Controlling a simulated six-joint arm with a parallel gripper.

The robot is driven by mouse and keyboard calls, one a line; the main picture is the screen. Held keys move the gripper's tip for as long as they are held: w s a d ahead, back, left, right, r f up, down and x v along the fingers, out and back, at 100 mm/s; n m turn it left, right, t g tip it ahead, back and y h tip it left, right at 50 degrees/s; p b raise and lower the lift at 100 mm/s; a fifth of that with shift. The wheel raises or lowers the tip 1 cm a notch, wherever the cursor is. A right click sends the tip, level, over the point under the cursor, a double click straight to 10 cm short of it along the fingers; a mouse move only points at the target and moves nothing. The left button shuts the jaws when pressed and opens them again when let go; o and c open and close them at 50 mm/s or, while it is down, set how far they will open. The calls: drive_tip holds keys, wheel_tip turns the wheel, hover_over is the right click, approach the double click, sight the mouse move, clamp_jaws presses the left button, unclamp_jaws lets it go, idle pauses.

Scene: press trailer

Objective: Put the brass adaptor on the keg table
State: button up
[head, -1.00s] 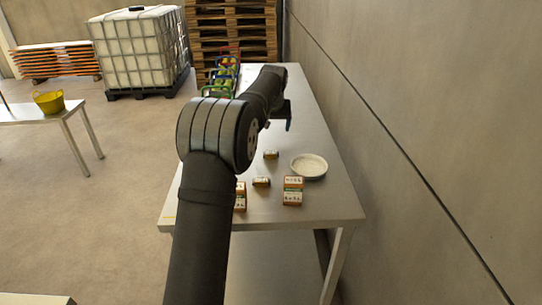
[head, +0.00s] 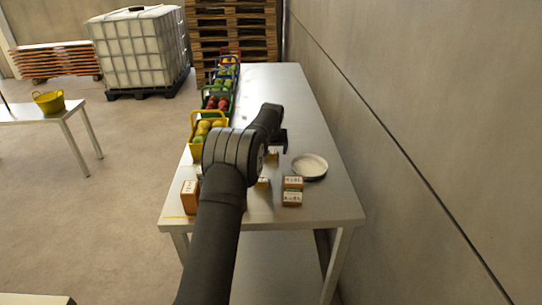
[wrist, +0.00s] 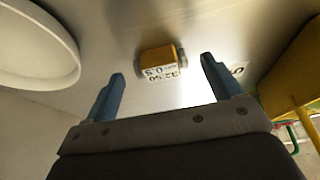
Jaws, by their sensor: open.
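A small brass-coloured piece with grey ends and a white label reading 32-50 (wrist: 164,54), apparently the brass adaptor, lies on the metal table in the wrist view. My gripper (wrist: 162,69) is open, with its blue fingers pointing toward the piece and spread to either side of it. Nothing is held. In the head view my gripper (head: 279,143) is over the table, left of the white dish. Two small brass-coloured pieces (head: 272,155) (head: 263,183) show near it, partly hidden by my arm. I cannot tell which table is the keg table.
The metal table (head: 325,205) runs along the wall. A white dish (head: 309,167) and stacked small boxes (head: 291,190) stand right of my arm. A yellow crate (head: 196,150) and several other crates line the left edge, near an orange box (head: 190,197). Another table (head: 35,113) holds a yellow tub.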

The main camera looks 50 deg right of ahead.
drive_tip(key=shift+x, duration=0.95)
drive_tip(key=c, duration=1.2)
drive_tip(key=shift+r, duration=0.15)
drive_tip(key=shift+r, duration=0.65)
wheel_tip(320, 180, up, 3)
drive_tip(key=shift+f, duration=0.1)
drive_tip(key=s+r, duration=0.2)
drive_tip(key=s, duration=0.2)
drive_tip(key=s+r, duration=0.2)
drive_tip(key=s, duration=0.1)
drive_tip(key=s+r, duration=0.2)
drive_tip(key=s, duration=0.2)
drive_tip(key=shift+s+d+r, duration=0.35)
